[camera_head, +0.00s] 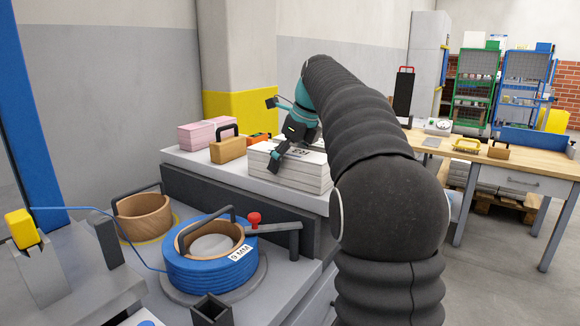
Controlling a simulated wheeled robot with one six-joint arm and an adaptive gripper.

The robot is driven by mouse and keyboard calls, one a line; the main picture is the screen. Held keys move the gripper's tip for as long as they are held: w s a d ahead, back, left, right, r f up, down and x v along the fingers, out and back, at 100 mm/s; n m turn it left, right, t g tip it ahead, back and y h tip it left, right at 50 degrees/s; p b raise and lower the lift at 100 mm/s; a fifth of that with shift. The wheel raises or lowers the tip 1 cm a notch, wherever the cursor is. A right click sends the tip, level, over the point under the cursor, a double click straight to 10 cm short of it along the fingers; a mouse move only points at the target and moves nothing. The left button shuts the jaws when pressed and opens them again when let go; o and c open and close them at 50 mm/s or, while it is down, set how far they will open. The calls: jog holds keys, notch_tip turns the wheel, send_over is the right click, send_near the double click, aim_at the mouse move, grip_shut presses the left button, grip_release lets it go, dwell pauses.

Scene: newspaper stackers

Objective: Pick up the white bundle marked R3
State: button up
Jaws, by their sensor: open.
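The white bundle marked R3 (290,175) is a thick stack lying flat on the light counter (200,165). Dark lettering shows on its top near the gripper. My gripper (277,158) is open over the bundle's top, with its dark fingers close to the surface. I cannot tell whether they touch it. My arm comes in from the right and hides the bundle's right end and part of its top.
A wooden block with a black handle (228,149) and a pink bundle (207,134) stand left of the white bundle. A blue coil (205,268) on a reel stands in front. A wooden workbench (500,160) is at the right.

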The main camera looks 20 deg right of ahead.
jog(key=shift+w+f, duration=0.1)
jog(key=shift+f, duration=0.15)
jog(key=c, duration=1.7)
jog(key=shift+r, duration=0.1)
jog(key=shift+c, duration=1)
